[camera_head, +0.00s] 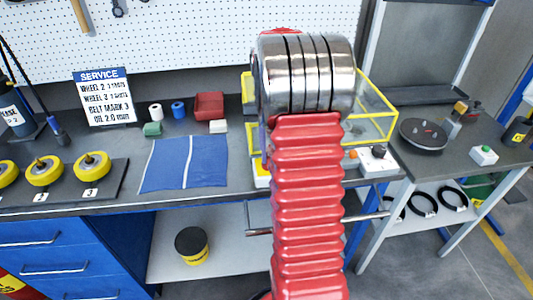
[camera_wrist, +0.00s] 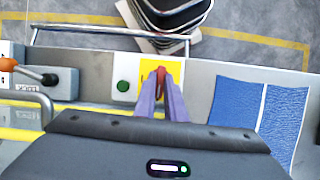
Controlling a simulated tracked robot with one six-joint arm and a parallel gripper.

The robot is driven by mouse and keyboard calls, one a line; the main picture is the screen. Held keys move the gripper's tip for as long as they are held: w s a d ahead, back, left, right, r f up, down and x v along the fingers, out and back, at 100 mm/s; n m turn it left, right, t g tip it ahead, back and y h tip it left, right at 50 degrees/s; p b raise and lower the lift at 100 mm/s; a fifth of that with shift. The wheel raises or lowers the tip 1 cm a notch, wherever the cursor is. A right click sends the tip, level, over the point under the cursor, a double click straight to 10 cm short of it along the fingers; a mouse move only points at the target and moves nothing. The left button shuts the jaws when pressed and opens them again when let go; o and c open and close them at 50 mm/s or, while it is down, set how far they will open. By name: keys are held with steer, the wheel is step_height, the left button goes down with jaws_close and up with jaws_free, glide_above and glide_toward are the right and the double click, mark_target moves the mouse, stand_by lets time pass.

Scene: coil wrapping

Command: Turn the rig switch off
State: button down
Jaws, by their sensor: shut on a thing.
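The rig switch is a red handle (camera_wrist: 160,77) on a yellow plate (camera_wrist: 147,75) on the front of the bench rig, in the wrist view. My gripper (camera_wrist: 161,88) has its two fingers close around the red handle, shut on it; the fingers hide most of the handle, so its exact angle cannot be told. In the head view my red and silver arm covers the gripper and the handle; only the edge of a yellow plate (camera_head: 261,174) shows beside the arm.
In the wrist view a green button (camera_wrist: 123,86) and an orange-tipped lever (camera_wrist: 42,77) sit left of the switch, and a blue mat (camera_wrist: 236,100) lies right. Yellow rig frame bars (camera_head: 375,97) stand behind my arm. A turntable (camera_head: 423,134) stands right.

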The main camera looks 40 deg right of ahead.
steer(key=shift+w+n, duration=0.2)
steer(key=shift+n, duration=0.2)
steer(key=c, duration=1.8)
jaws_free()
steer(key=shift+s, duration=0.1)
steer(key=v, duration=1.3)
steer(key=shift+w+a+r, duration=0.15)
steer(key=shift+w+r, duration=0.1)
steer(key=shift+r, duration=0.1)
